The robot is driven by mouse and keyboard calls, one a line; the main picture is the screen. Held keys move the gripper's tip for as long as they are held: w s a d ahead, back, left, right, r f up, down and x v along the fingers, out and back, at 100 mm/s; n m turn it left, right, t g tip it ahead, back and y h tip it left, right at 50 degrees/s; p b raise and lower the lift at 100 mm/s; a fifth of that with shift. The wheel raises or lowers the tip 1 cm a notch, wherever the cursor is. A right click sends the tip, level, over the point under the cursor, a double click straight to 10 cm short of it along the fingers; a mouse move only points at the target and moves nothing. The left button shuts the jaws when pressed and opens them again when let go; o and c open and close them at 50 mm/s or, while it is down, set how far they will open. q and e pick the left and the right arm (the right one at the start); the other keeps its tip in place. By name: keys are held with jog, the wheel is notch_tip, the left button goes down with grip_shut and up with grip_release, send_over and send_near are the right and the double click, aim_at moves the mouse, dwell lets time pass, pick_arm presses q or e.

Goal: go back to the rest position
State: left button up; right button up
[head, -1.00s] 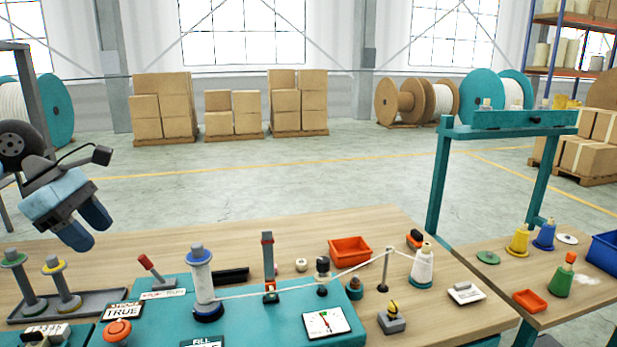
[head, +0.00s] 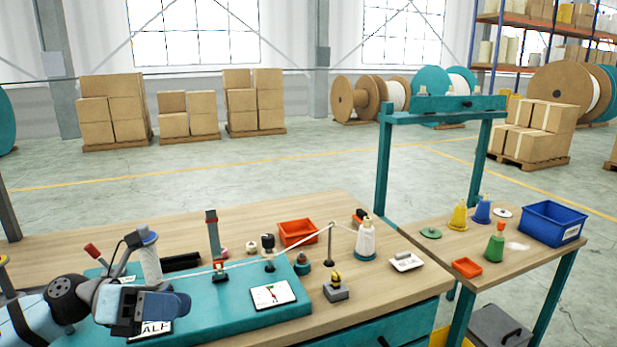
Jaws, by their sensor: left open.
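My left gripper (head: 168,308) is low at the left of the head view, its dark blue fingers over the left part of the teal board (head: 225,308). The fingers are apart and no object shows between them. The gripper and arm hide the lower part of a white bobbin with a blue top (head: 151,262). A white rope (head: 297,250) runs right from near the bobbin, past small posts, to a white cone (head: 365,241). Whether the gripper touches the bobbin or the board cannot be told. My right gripper is out of view.
The wooden table (head: 395,290) holds an orange tray (head: 298,233), a meter (head: 272,294) and a grey block with a yellow knob (head: 336,291). A side table on the right carries a blue bin (head: 553,223) and coloured cones. A teal frame (head: 384,175) stands behind.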

pick_arm(q)
jog(key=s+d+f+n+t+y+b, duration=0.15)
jog(key=f+n+t+y, duration=0.25)
jog(key=f+n+t, duration=0.75)
jog(key=s+d+f+n+t+y+b, duration=0.1)
jog(key=d+f+n+t+y+b, duration=0.2)
jog(key=f+n, duration=1)
jog(key=s+d+f+n+g+y+b, duration=0.2)
jog(key=s+f+n+g+y, duration=0.35)
jog(key=s+f+n, duration=0.95)
notch_tip(320, 180, up, 17)
jog(key=w+a+n+y+p, duration=0.1)
jog(key=n+p, duration=0.1)
jog(key=p, duration=2.2)
jog(key=shift+w+a+f, duration=0.15)
jog(key=shift+a, duration=0.25)
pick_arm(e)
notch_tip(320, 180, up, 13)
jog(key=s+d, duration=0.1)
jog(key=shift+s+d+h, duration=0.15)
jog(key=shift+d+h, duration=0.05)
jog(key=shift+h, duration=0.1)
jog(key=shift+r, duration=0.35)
pick_arm(q)
jog(key=shift+a, duration=0.1)
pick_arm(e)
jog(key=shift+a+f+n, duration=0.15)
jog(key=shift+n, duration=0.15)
